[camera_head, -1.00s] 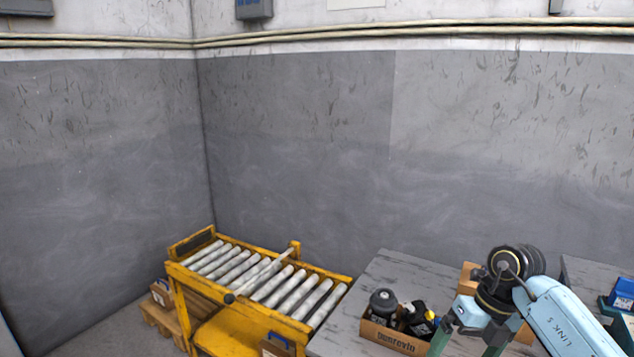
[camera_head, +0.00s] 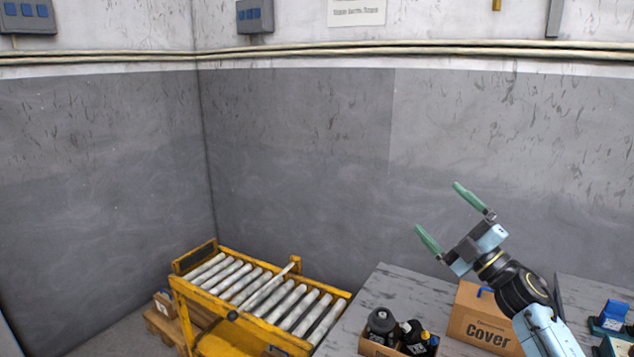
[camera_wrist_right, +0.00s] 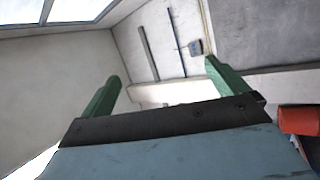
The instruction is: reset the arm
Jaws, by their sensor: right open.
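My right arm comes in from the lower right in the head view. Its right gripper (camera_head: 441,212) is raised above the grey table (camera_head: 372,300), with green fingers spread apart and nothing between them. The fingers point up and to the left, toward the wall. In the right wrist view the right gripper (camera_wrist_right: 160,90) also shows open and empty, with wall and window behind it. My left gripper is not in view.
A cardboard box marked "Cover" (camera_head: 485,325) and an open box of dark parts (camera_head: 375,348) stand on the table. A yellow roller conveyor (camera_head: 340,297) is to the left. Blue items (camera_head: 613,318) lie on a surface at the far right. Air above the table's left part is clear.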

